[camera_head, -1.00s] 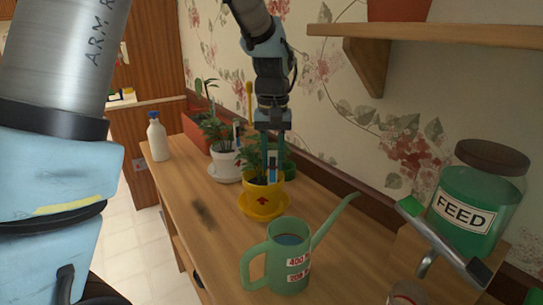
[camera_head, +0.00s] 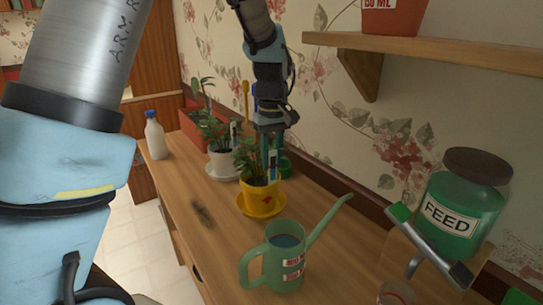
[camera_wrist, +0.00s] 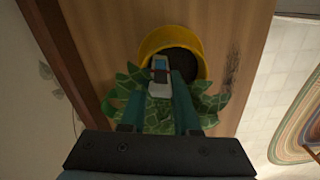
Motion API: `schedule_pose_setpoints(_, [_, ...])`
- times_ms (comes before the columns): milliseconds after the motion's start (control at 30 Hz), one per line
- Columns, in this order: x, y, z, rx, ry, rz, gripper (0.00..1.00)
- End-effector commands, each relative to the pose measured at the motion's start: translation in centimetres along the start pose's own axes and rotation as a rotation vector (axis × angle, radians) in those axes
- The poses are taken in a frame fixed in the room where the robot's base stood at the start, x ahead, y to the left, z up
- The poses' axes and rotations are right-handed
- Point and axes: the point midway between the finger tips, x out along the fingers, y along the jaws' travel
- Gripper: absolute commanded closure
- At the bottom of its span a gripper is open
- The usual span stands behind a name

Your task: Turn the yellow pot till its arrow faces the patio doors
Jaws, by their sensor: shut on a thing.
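The yellow pot (camera_head: 258,190) stands in its yellow saucer (camera_head: 249,208) on the wooden bench, with a leafy plant in it. Its dark red arrow (camera_head: 268,199) shows on the front, right of the pot's middle. My gripper (camera_head: 272,168) points down at the pot's back right side, among the leaves. In the wrist view my gripper (camera_wrist: 165,85) is shut on a white probe with a blue face (camera_wrist: 160,72), beside the pot's rim (camera_wrist: 148,44). I cannot make out the patio doors in either view.
A green watering can (camera_head: 285,262) stands in front, its spout reaching right. A white pot (camera_head: 222,163) with a plant and a white bottle (camera_head: 154,138) stand behind to the left. A FEED jar (camera_head: 461,205) is at right. A shelf (camera_head: 440,47) overhangs the bench.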

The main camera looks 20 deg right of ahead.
Motion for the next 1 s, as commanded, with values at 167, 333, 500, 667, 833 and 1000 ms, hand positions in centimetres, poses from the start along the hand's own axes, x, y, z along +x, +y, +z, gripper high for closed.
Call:
schedule_pose_setpoints(167, [-0.3, 0.2, -0.2, -0.091, 0.001, -0.001, 1.0])
schedule_pose_setpoints(333, [-0.2, 0.3, -0.4, -0.145, 0.001, 0.0, 1.0])
schedule_pose_setpoints(500, [-0.2, 0.5, -0.6, -0.233, 0.0, -0.001, 1.0])
schedule_pose_setpoints(667, [-0.2, 0.5, -0.8, -0.28, 0.001, 0.0, 1.0])
schedule_pose_setpoints(833, [-0.3, 0.7, -1.0, -0.365, 0.001, -0.001, 1.0])
schedule_pose_setpoints(1000, [-0.2, 0.7, -1.2, -0.416, 0.0, 0.0, 1.0])
